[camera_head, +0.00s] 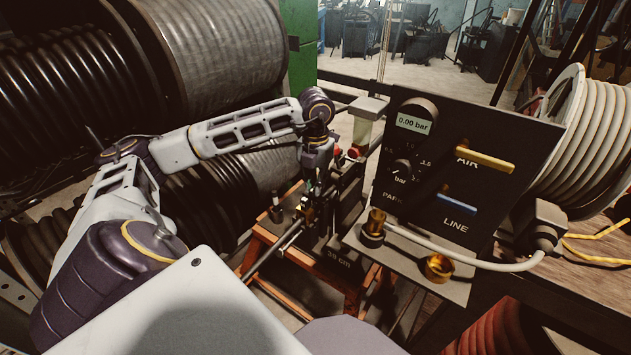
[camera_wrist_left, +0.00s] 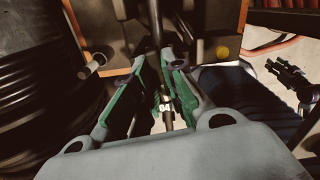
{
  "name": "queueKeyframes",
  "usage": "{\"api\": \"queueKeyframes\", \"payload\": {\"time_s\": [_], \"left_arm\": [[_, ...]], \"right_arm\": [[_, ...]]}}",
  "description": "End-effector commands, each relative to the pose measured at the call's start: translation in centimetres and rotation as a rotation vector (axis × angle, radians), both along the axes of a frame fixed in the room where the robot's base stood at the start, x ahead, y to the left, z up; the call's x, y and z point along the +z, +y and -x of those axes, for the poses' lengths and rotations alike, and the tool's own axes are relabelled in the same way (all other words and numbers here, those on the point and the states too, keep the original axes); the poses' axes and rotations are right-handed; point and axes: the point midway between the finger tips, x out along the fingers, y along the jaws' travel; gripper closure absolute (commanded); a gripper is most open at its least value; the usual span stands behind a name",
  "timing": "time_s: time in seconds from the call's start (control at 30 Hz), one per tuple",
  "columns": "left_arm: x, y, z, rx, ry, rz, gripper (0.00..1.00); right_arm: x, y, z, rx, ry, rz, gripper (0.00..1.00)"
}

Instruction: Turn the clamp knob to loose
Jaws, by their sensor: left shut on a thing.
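My left gripper (camera_head: 312,192) reaches down over the rod on the orange stand (camera_head: 258,262). In the left wrist view its two green-padded fingers (camera_wrist_left: 166,75) are close around a narrow part at the dark rod. I take this part to be the clamp knob, but the fingers largely hide it, and its turn position cannot be read. A brass-coloured piece (camera_head: 305,211) shows just below the fingertips in the head view.
A dark control panel (camera_head: 480,135) reading 0.00 bar stands right of the gripper, with a yellow AIR lever (camera_head: 485,160) and a blue LINE lever (camera_head: 458,203). Brass fittings (camera_head: 438,267) and a pale hose (camera_head: 470,257) lie before it. Large hose reels (camera_head: 215,45) crowd the left.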

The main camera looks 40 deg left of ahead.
Motion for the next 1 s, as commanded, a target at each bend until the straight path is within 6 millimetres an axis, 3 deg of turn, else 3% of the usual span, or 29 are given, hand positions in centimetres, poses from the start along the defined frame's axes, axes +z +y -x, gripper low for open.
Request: {"api": "queueKeyframes", "payload": {"time_s": [1.0], "left_arm": [[0.2,0.1,-0.1,0.819,-0.003,0.000,1.00]], "right_arm": [[-4.2,-1.6,0.9,-0.007,-0.031,0.016,0.60]]}}
